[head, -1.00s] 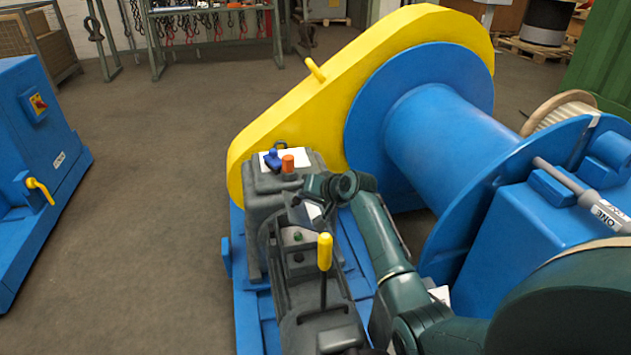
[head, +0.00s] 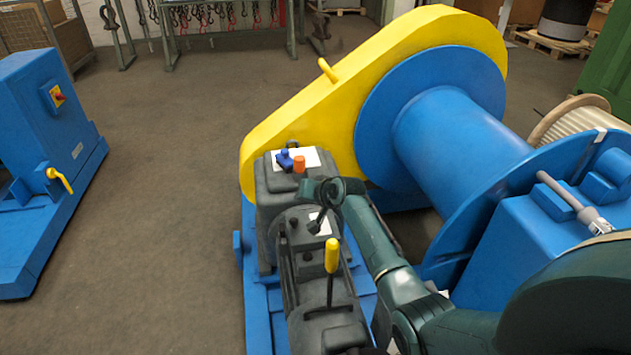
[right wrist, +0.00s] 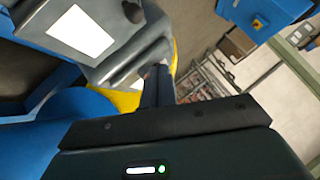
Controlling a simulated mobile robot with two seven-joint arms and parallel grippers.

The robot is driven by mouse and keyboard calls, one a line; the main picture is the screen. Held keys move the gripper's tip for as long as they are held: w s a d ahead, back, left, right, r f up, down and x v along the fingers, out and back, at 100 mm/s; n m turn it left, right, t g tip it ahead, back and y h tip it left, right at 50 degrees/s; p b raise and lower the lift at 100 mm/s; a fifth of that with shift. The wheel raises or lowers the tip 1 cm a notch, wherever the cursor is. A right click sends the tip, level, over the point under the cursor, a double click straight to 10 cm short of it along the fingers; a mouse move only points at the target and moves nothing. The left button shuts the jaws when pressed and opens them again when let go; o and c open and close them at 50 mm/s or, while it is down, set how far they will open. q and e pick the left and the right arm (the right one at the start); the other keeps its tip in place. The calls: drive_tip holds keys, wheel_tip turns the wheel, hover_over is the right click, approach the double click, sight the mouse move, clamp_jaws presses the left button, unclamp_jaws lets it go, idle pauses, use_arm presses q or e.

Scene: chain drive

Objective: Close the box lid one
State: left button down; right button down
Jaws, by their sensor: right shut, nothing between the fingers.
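The grey box (head: 268,178) stands on the blue base beside the yellow guard. Its rounded grey lid (head: 291,232) lies over the middle of the box, and the inside no longer shows there in the head view. Whether it is fully seated cannot be told. My right gripper (head: 318,224) is shut and empty, at the lid's right edge; touching or just apart is unclear. In the right wrist view its shut fingers (right wrist: 157,85) point at a grey part with a white label. My left gripper is not in view.
A yellow-knobbed lever (head: 332,258) stands just in front of the lid. The blue drum (head: 460,135) and yellow guard (head: 400,70) stand behind and right.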

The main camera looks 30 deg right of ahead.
drive_tip(key=s+a+r+p, duration=0.1)
drive_tip(key=s+r+p, duration=0.1)
drive_tip(key=s+r, duration=0.5)
drive_tip(key=shift+a+r+p, duration=0.3)
drive_tip(key=shift+r+p, duration=0.05)
drive_tip(key=shift+r, duration=0.35)
